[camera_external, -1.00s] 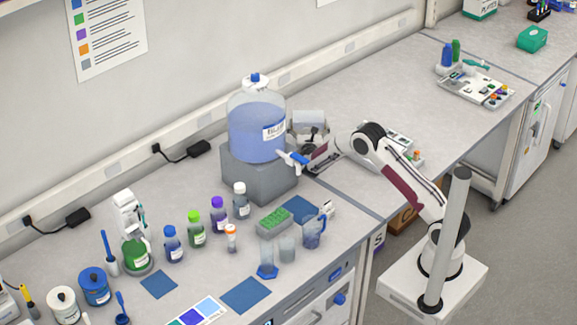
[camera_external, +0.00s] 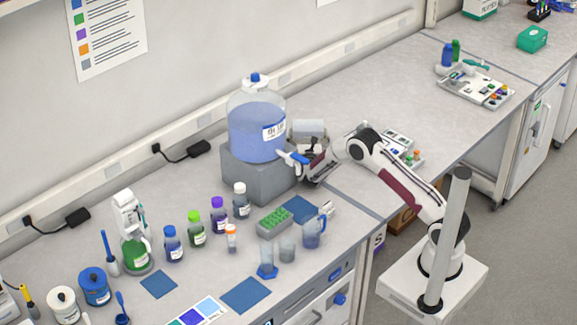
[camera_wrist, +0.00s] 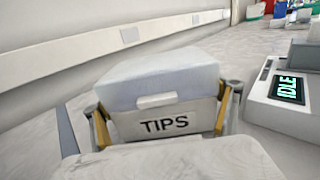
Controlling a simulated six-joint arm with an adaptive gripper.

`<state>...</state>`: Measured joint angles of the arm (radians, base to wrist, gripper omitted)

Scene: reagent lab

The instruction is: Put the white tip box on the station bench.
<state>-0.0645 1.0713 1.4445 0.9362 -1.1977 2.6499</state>
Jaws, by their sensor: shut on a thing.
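The white tip box (camera_wrist: 165,85), labelled TIPS, sits between my two fingers in the wrist view. Its lid is closed and its front faces the camera. My gripper (camera_wrist: 162,112) is shut on its sides, with a yellowish finger pad at each side. In the external view the tip box (camera_external: 309,129) shows just right of the big blue carboy, partly hidden behind my gripper (camera_external: 314,152). I cannot tell whether its underside touches the bench (camera_external: 350,95).
The carboy (camera_external: 257,130) on its grey block (camera_external: 250,172) stands close left of my gripper. A device with an IDLE display (camera_wrist: 288,88) is to the right in the wrist view. Bottles and a green rack (camera_external: 274,220) stand nearer.

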